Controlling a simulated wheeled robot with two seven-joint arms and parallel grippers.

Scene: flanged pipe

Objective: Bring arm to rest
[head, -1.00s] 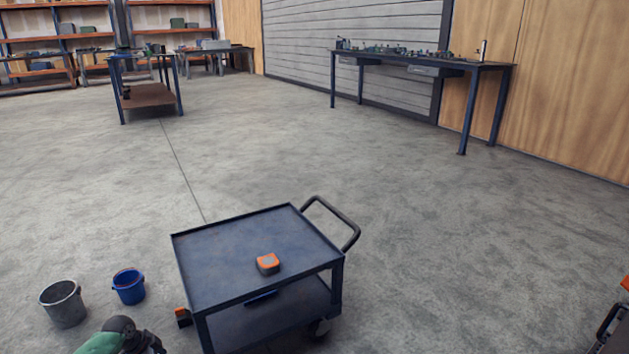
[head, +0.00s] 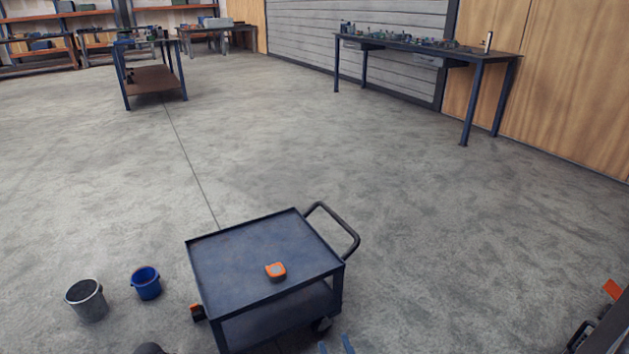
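My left gripper is not in view. A dark rounded shape (head: 150,349) is cut off at the bottom edge, left of the cart; I cannot tell what it is. No flanged pipe can be made out.
A dark blue cart (head: 235,262) stands ahead, bearing an orange and grey tape measure (head: 276,271). A grey bucket (head: 87,300) and blue bucket (head: 146,284) stand left of it. A workbench (head: 430,48) stands far right. Open floor lies between.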

